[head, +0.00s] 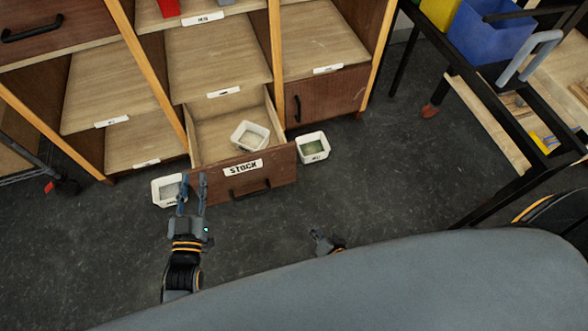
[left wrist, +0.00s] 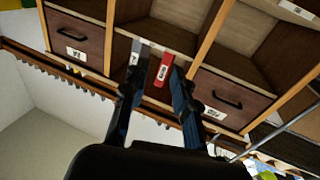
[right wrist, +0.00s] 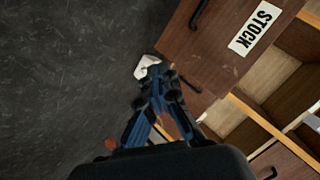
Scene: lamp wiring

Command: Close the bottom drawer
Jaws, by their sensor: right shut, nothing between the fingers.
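The bottom drawer (head: 272,172) is pulled out of the shelf unit. Its brown front carries a STOCK label and a dark bar handle (head: 250,189). A white bin (head: 250,136) sits inside it. The drawer front (right wrist: 215,52) also fills the upper right of the right wrist view. My left gripper (head: 192,182) is open and empty by the left end of the drawer front; whether it touches is unclear. My right gripper (head: 318,236) is shut and empty, apart from the drawer front, low in the head view. Its fingers (right wrist: 153,82) also show in the right wrist view.
White bins stand on the floor left (head: 166,190) and right (head: 313,147) of the drawer. The shelf unit (head: 222,52) rises behind. A black-framed cart (head: 492,120) with a blue bin (head: 490,32) stands at right. Dark floor (head: 385,180) is clear between.

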